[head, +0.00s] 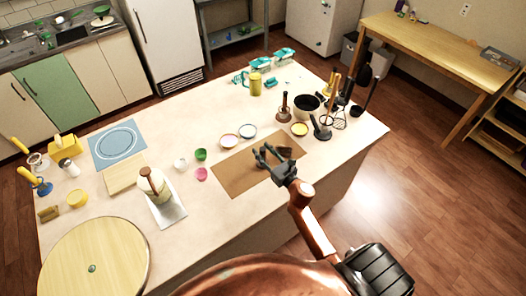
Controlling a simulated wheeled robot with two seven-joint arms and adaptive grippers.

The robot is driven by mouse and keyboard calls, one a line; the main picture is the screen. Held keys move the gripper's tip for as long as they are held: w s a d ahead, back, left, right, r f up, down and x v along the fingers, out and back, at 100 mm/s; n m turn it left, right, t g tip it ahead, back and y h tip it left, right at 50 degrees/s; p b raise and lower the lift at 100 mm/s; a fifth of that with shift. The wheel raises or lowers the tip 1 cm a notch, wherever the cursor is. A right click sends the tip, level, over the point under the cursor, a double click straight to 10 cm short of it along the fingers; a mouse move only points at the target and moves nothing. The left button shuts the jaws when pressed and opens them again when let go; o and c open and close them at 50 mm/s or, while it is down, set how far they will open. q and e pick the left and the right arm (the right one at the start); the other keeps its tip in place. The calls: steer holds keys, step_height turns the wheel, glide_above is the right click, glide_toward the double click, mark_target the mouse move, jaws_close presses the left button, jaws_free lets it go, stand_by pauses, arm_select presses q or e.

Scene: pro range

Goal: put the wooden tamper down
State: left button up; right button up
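My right gripper (264,155) is over the brown mat (236,177) on the island counter. Its fingers look spread apart, with nothing clearly seen between them. A small dark brown piece (286,152) shows just right of the gripper, at the mat's right part; I cannot tell what it is or whether it touches the gripper. A brown wooden tool with an upright handle and wide round base (284,112), perhaps the wooden tamper, stands on the counter behind the mat. My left gripper is not in view.
A dark bowl (306,105), a yellow-rimmed dish (299,129) and upright utensils (339,119) crowd the counter's right end. Small bowls (248,131) sit behind the mat. Bare counter lies below the mat.

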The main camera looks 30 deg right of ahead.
steer(key=s+b, duration=0.2)
steer(key=s, duration=1)
steer(key=shift+d, duration=0.45)
steer(key=shift+r, duration=0.15)
